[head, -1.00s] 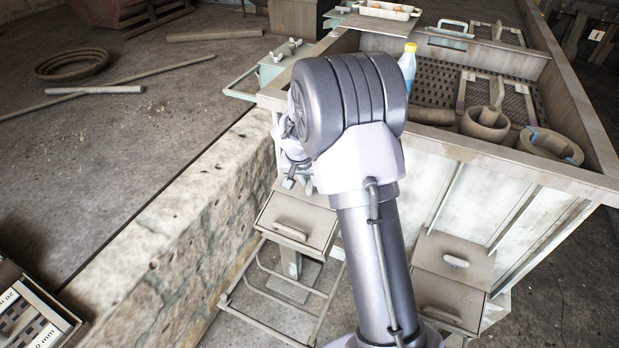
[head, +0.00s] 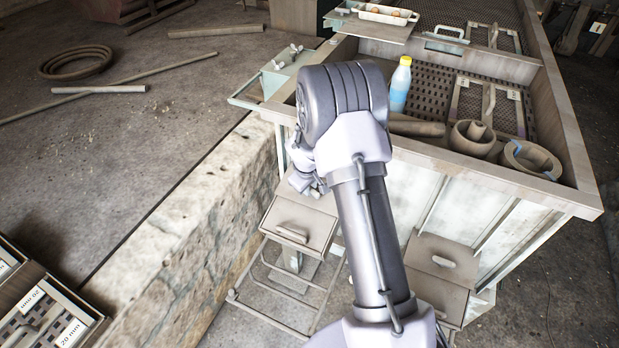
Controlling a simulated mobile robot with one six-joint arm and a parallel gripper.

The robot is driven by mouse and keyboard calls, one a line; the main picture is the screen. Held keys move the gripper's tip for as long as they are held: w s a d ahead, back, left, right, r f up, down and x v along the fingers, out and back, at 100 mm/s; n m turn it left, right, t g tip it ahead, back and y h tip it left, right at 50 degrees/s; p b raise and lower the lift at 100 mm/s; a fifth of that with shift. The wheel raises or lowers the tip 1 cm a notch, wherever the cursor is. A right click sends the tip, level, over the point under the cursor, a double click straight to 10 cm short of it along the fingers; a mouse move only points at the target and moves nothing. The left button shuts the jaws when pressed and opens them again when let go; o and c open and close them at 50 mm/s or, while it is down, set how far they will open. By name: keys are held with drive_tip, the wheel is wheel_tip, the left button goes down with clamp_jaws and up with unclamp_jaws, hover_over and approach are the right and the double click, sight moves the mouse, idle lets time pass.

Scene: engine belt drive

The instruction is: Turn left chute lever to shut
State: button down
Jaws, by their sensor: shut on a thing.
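The left chute (head: 300,222) is a grey box with a sloping front and a pale bar handle (head: 291,233), low on the side of the large bin. My gripper (head: 317,188) is at the top of this chute, partly behind my own arm. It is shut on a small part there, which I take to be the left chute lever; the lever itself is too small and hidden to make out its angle.
The large bin (head: 480,170) holds a bottle with a yellow cap (head: 400,84) and several round parts. A rough stone wall (head: 190,235) runs along the left. A metal frame (head: 285,310) stands below the left chute. A labelled tray (head: 45,315) is at the lower left.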

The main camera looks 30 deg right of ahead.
drive_tip(key=n+p, duration=0.2)
drive_tip(key=p, duration=0.1)
drive_tip(key=shift+r+n+p, duration=0.2)
drive_tip(key=shift+n+p, duration=0.15)
drive_tip(key=shift+n, duration=0.05)
drive_tip(key=shift+f+n+p, duration=0.1)
drive_tip(key=shift+n+p, duration=0.4)
drive_tip(key=shift+p, duration=0.2)
drive_tip(key=shift+f, duration=0.1)
drive_tip(key=c, duration=1.3)
unclamp_jaws()
drive_tip(key=p+v, duration=0.3)
drive_tip(key=v, duration=1.4)
drive_tip(key=shift+w+d+r, duration=0.1)
drive_tip(key=shift+d+r, duration=0.05)
drive_tip(key=shift+r, duration=0.1)
